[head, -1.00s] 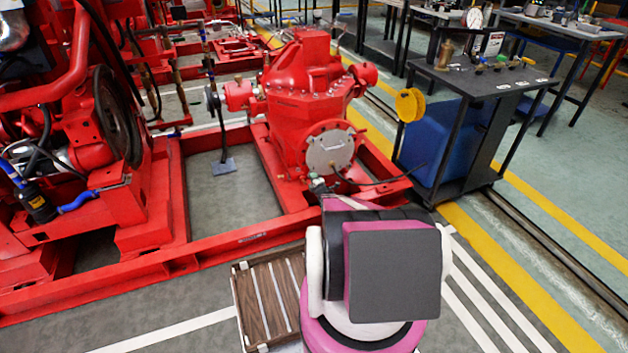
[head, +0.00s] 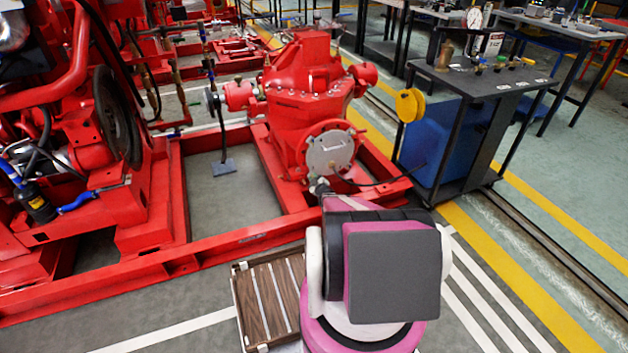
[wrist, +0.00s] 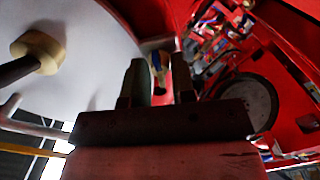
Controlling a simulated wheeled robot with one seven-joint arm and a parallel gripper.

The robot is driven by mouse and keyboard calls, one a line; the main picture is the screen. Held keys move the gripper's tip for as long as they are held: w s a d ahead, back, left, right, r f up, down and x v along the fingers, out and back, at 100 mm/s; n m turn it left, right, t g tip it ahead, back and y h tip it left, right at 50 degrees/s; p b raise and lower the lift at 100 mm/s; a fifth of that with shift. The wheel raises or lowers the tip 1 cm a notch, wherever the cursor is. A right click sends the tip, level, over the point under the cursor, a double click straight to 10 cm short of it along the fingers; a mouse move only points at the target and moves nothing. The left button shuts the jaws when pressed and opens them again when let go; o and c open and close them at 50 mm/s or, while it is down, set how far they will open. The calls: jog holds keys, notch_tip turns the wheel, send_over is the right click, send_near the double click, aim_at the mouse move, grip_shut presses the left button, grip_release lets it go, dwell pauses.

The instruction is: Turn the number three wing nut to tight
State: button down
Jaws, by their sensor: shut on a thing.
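The round pale cover (head: 330,153) sits on the front of the red pump casing (head: 305,100). It fills the left of the wrist view (wrist: 85,55). My gripper (head: 320,187) is at the cover's lower edge in the head view. In the wrist view my gripper (wrist: 159,78) is shut on a small tan piece at the cover's rim, which I take for a wing nut (wrist: 156,60). The fingers hide most of it, and I can read no number. A brass-coloured fitting (wrist: 40,50) with a dark rod stands on the cover.
The red base frame (head: 230,243) runs around the pump. A black cart (head: 480,80) and a blue tank (head: 428,140) stand to the right, with a yellow disc (head: 409,105) beside them. A slatted wooden platform (head: 265,300) lies on the floor left of my base.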

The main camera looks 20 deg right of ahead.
jog(key=m, duration=2.4)
jog(key=shift+d+f+m+y, duration=0.2)
jog(key=shift+m+y, duration=0.1)
jog(key=shift+y, duration=0.1)
jog(key=c, duration=1.3)
grip_release()
jog(key=shift+s+a, duration=0.1)
